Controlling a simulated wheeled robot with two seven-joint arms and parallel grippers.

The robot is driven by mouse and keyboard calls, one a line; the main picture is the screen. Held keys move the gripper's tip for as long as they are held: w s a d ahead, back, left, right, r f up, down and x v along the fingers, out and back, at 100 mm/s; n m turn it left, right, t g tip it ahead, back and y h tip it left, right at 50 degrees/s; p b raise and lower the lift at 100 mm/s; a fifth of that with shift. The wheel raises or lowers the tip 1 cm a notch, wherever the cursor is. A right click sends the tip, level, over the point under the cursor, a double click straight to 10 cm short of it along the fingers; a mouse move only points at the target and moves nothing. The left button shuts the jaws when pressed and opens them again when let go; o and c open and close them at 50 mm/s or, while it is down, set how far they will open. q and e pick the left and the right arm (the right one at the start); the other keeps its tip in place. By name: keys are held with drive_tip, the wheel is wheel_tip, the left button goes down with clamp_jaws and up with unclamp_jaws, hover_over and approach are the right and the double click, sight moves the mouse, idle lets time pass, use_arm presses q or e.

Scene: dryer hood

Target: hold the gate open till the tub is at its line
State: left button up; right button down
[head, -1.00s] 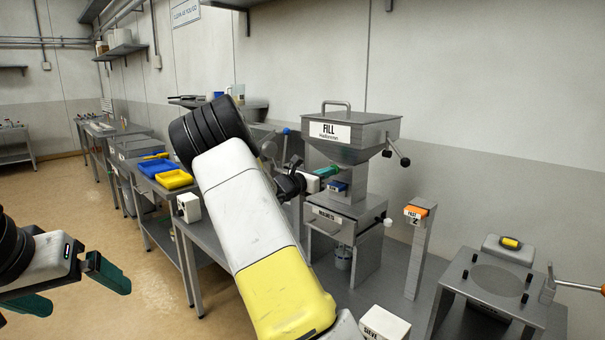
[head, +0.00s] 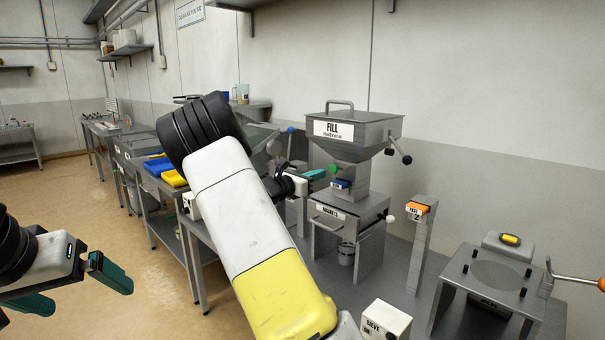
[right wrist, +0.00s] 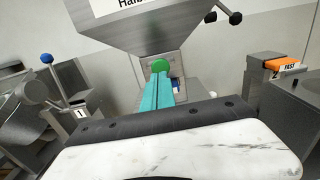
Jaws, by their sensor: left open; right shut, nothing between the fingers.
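The grey FILL hopper (head: 355,135) stands on a stand above a drawer marked MAGNETS (head: 328,215). A green round knob (head: 333,168) sits at its neck and shows in the right wrist view (right wrist: 161,65). I cannot tell for sure whether it is the gate's control. A small metal tub (head: 347,253) is under the drawer; any line there cannot be made out. My right gripper (head: 322,173) is shut and empty, its teal tips close in front of the knob; contact is unclear. My left gripper (head: 88,292) is open and empty over the floor, far from the machine.
A post with an orange FAST switch (head: 417,208) stands right of the machine. A white SIEVE box (head: 385,320) is at the front. A grey stand with a round plate (head: 498,275) is at right. A blue-knobbed lever (right wrist: 47,58) stands left of my right gripper.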

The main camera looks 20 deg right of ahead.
drive_tip(key=v, duration=0.7)
drive_tip(key=shift+a, duration=0.15)
drive_tip(key=shift+s, duration=0.1)
idle(0.6)
